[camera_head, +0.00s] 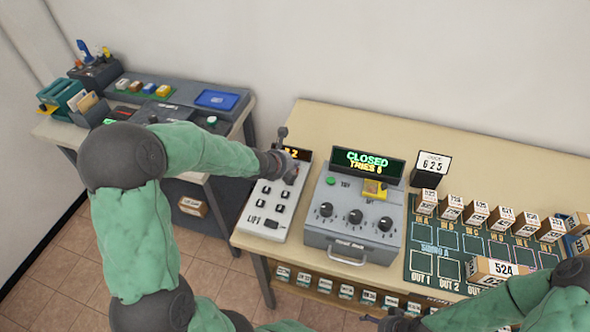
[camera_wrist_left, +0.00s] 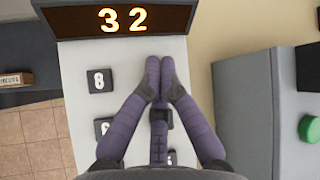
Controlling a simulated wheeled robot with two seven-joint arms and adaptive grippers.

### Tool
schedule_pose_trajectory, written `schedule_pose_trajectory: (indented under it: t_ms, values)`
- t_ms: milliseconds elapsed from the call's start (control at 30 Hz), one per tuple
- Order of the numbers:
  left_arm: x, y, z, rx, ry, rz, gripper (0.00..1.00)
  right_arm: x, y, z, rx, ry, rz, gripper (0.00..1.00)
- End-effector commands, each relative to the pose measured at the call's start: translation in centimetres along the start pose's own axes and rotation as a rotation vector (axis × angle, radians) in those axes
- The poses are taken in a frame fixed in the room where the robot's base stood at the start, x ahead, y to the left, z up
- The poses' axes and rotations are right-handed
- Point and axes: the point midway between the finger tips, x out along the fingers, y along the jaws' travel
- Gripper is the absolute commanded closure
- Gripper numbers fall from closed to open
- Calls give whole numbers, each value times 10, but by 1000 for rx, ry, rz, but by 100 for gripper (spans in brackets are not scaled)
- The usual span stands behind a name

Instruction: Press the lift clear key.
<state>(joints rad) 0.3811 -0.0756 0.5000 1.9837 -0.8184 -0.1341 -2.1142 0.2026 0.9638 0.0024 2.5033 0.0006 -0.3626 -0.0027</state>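The pale grey lift panel (camera_head: 250,229) lies at the left end of the table, with several small dark keys and a lit display at its far end. The display (camera_wrist_left: 124,22) reads 32 in the left wrist view. A key marked 8 (camera_wrist_left: 99,80) is left of my fingers; other keys are partly hidden, and I cannot read which is the clear key. My left gripper (camera_head: 291,172) is over the panel's far part, empty, its purple fingertips (camera_wrist_left: 160,66) together. I cannot tell whether they touch the panel. My right gripper (camera_head: 383,321) is low at the bottom edge, its fingers unclear.
A grey box (camera_head: 354,236) with knobs and a sign reading CLOSED, TRIES 6 stands just right of the panel. Farther right are a dark board (camera_head: 433,237) and several numbered blocks. A side desk (camera_head: 245,108) with a blue tray stands at the left.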

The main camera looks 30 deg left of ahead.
Motion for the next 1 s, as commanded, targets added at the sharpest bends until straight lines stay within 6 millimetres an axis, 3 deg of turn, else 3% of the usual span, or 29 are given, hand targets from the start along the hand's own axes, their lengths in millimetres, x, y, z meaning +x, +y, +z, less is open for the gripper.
schedule_pose_trajectory:
  t_ms: [533,1000]
  values:
    - [2,1,-2,-1,2,1,100,2,1,0,0,0,0,14]
    - [-10,-7,7,0,1,0,100,-11,-4,0,0,0,0,14]
